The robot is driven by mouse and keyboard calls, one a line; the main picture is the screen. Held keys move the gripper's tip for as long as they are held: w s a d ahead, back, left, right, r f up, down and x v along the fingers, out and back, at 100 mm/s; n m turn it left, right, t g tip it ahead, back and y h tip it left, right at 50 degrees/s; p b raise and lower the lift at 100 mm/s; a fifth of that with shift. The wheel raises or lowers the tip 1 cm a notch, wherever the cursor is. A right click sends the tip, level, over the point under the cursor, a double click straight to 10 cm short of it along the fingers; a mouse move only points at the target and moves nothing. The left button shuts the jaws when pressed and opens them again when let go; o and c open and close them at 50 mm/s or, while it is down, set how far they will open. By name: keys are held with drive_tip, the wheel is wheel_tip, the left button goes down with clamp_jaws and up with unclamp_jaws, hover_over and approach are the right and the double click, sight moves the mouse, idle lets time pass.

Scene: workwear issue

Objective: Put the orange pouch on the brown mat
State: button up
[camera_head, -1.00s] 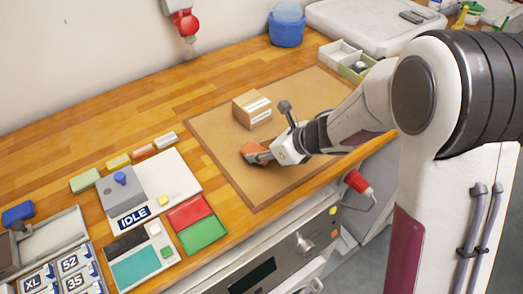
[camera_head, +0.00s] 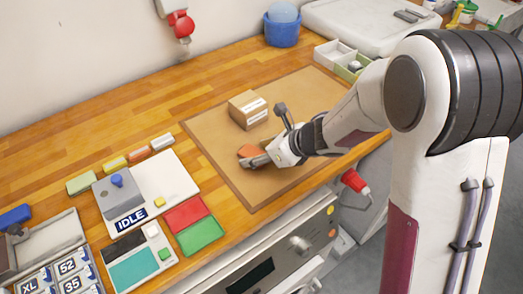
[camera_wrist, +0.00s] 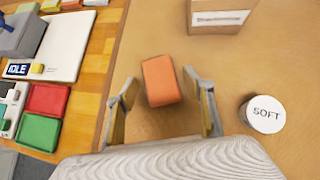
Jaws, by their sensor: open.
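The orange pouch (camera_head: 248,151) lies on the brown mat (camera_head: 215,133), near the mat's front left part. In the wrist view the pouch (camera_wrist: 161,80) shows as a rounded orange block between my fingers. My gripper (camera_head: 256,160) is open, with one finger on each side of the pouch and a visible gap to each. The wrist view shows both fingers of my gripper (camera_wrist: 160,88) spread, with bare mat (camera_wrist: 225,65) around the pouch. The fingers hide part of the pouch in the head view.
A cardboard box (camera_head: 248,110) stands on the mat behind the pouch. A white round item marked SOFT (camera_wrist: 264,114) is right of my gripper. Red (camera_head: 186,214) and green (camera_head: 200,236) trays lie left of the mat. The mat's left part is clear.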

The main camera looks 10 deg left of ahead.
drive_tip(key=shift+r, duration=0.2)
drive_tip(key=shift+v, duration=0.8)
drive_tip(key=v, duration=1)
drive_tip(key=shift+s+d+r, duration=0.1)
drive_tip(key=shift+d, duration=0.05)
